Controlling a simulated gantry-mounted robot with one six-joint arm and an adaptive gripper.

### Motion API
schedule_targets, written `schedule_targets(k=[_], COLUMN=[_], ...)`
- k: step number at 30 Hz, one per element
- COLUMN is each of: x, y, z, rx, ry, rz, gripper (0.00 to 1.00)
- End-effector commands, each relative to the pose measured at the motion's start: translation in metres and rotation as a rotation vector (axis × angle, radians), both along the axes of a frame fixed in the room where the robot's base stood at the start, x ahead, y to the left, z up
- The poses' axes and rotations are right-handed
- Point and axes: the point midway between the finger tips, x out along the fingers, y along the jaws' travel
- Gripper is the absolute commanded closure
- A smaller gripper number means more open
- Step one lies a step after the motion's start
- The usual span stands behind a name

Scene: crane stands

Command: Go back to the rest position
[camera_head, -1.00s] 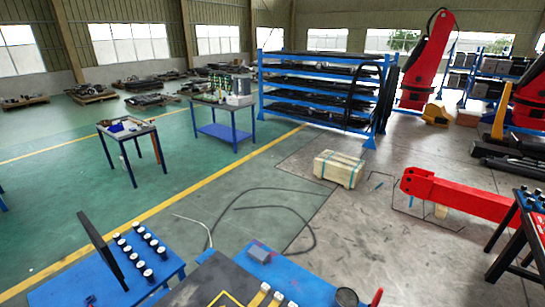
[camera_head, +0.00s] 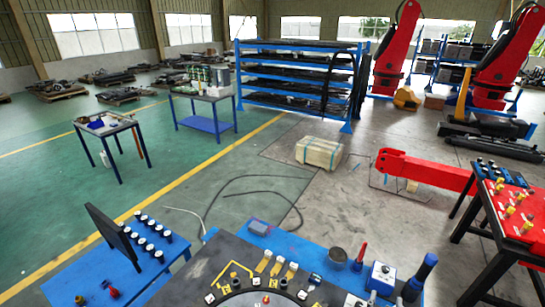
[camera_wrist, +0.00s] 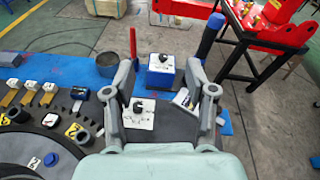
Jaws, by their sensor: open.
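My gripper (camera_wrist: 163,92) is open in the wrist view, with its two grey fingers spread apart and nothing held between them. It hangs over the dark-topped work table (camera_wrist: 183,127). A white plate with a black knob (camera_wrist: 140,112) shows between the fingers, by the left one. A blue box with a white top and black knob (camera_wrist: 161,75) stands just beyond the fingers. Neither my gripper nor my arm shows in the head view, where the work table (camera_head: 200,262) fills the bottom middle.
A black cup (camera_head: 337,256), a red upright handle (camera_head: 359,256) and a blue upright handle (camera_head: 420,276) stand on the table. A red-topped table (camera_head: 520,215) is at right, a blue table (camera_head: 75,288) at left. A wooden crate (camera_head: 319,152) sits on the floor behind.

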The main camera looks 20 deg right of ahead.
Motion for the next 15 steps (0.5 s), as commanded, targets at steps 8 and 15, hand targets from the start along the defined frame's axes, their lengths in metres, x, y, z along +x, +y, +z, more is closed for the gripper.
schedule_targets(k=[8,15], x=[0.042,0.085], y=[0.051,0.185], z=[0.094,0.190], rx=[-0.474,-1.124], ry=[0.018,0.052], rz=[0.151,0.374], gripper=[0.44,0.44])
